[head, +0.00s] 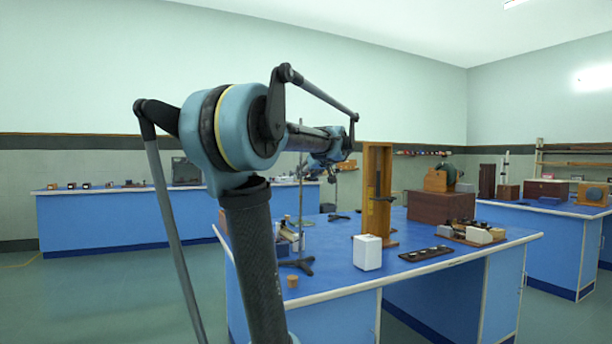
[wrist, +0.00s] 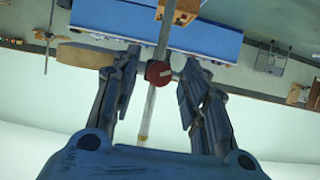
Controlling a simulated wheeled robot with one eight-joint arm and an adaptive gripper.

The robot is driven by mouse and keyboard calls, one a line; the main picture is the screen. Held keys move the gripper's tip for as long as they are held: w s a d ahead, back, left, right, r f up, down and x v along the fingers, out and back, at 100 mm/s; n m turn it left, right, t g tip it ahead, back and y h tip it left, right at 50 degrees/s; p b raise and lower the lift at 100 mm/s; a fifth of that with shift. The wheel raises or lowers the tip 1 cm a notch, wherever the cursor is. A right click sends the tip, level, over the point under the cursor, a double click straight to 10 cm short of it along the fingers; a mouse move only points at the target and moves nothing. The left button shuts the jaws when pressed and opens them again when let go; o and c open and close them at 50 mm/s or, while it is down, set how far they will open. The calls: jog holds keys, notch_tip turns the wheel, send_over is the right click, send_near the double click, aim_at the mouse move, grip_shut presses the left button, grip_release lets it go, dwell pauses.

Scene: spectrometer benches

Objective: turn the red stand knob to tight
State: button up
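The red knob (wrist: 158,73) shows in the wrist view on the pale upright rod (wrist: 150,105) of the stand, with a light pointer mark on its face. My gripper (wrist: 160,64) is open, with one dark finger to each side of the knob and a visible gap on both sides. In the head view the stand's rod (head: 300,210) rises from a dark tripod foot (head: 298,264) on the near blue bench. My gripper (head: 338,158) is at the upper part of the stand there. The knob cannot be made out in the head view.
The near bench (head: 336,275) also bears a white box (head: 367,252), a tall wooden frame (head: 378,190), a dark tray (head: 426,253) and a small cork-coloured cylinder (head: 292,281). A tan rounded piece (wrist: 85,55) lies left of the fingers in the wrist view.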

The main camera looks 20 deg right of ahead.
grip_shut()
jog(key=m+y, duration=0.2)
jog(key=m, duration=0.2)
jog(key=m+t+y, duration=0.1)
jog(key=m+y, duration=0.1)
jog(key=m, duration=0.2)
jog(key=d+f+m+t+y, duration=0.1)
jog(key=m+y, duration=0.1)
jog(key=m, duration=0.1)
jog(key=shift+m+y, duration=0.3)
jog(key=shift+m, duration=0.1)
jog(key=m+t, duration=0.1)
jog(key=m, duration=0.1)
jog(key=m+t, duration=0.1)
jog(key=m, duration=0.2)
jog(key=shift+f+y, duration=0.15)
jog(key=shift+y, duration=0.15)
dwell(0.5)
